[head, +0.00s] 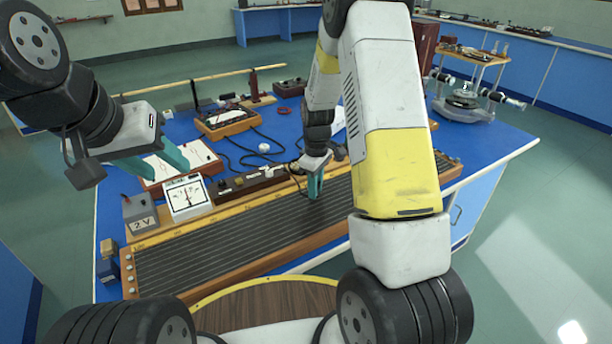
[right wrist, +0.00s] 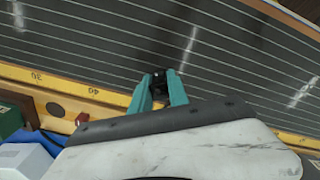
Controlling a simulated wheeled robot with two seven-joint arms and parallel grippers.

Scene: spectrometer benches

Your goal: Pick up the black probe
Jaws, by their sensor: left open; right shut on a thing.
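The black probe (right wrist: 158,79) shows in the right wrist view as a small dark piece between the teal fingertips of my right gripper (right wrist: 159,90). In the head view my right gripper (head: 314,188) points down over the potentiometer board and is shut on the probe, which the fingers mostly hide there. I cannot tell whether the probe's tip touches the board. My left gripper (head: 158,166) is open and empty above the left part of the bench, near the white meter.
The long wire board (head: 235,237) lies along the bench's front. Behind it stand a meter (head: 186,197), a grey 2 V box (head: 140,214), a dark resistance box (head: 246,182) and a wooden-framed box (head: 227,122). Black cables cross the blue bench top (head: 285,130). A spectrometer (head: 465,105) stands at the far right.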

